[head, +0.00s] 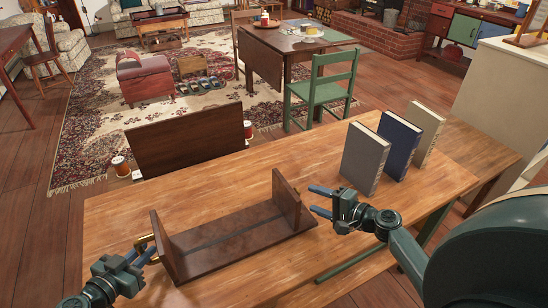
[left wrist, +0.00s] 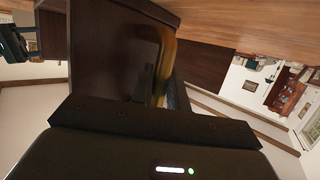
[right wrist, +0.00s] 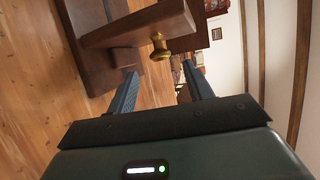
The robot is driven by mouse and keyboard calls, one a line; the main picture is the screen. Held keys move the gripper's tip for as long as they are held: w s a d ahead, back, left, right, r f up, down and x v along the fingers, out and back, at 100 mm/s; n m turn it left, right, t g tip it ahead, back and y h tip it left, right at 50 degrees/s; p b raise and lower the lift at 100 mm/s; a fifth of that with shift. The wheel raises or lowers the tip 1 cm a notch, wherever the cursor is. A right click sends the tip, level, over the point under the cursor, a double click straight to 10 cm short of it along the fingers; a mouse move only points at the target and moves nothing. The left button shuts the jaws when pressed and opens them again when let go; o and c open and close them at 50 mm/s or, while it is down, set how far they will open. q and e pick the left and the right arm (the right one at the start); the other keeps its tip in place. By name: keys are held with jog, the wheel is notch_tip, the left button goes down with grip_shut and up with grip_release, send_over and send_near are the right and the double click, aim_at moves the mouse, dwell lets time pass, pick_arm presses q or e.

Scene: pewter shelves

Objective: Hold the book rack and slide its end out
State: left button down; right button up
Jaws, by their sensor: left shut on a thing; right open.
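The dark wood book rack (head: 225,243) lies on the table with an upright end at each side. Its left end (head: 163,247) bears a brass handle (head: 143,241), and my left gripper (head: 150,252) is shut on it. The handle also shows in the left wrist view (left wrist: 165,65), beside the dark end. My right gripper (head: 317,201) is open and empty, just right of the rack's right end (head: 287,198). In the right wrist view, a brass knob (right wrist: 158,46) on that end (right wrist: 140,22) sits ahead of my open fingers, apart from them.
Grey (head: 364,158), navy (head: 399,145) and beige (head: 425,132) books stand upright at the table's back right. The wooden table (head: 120,215) is clear around the rack. A dark brown panel (head: 190,140) rises behind the table's far edge.

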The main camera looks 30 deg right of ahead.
pick_arm(q)
jog(key=shift+d, duration=0.15)
pick_arm(e)
jog(key=v, duration=0.5)
jog(key=shift+w, duration=0.1)
pick_arm(q)
jog(key=c, duration=1.3)
grip_release()
jog(key=v, duration=1.2)
jog(key=shift+r, duration=0.1)
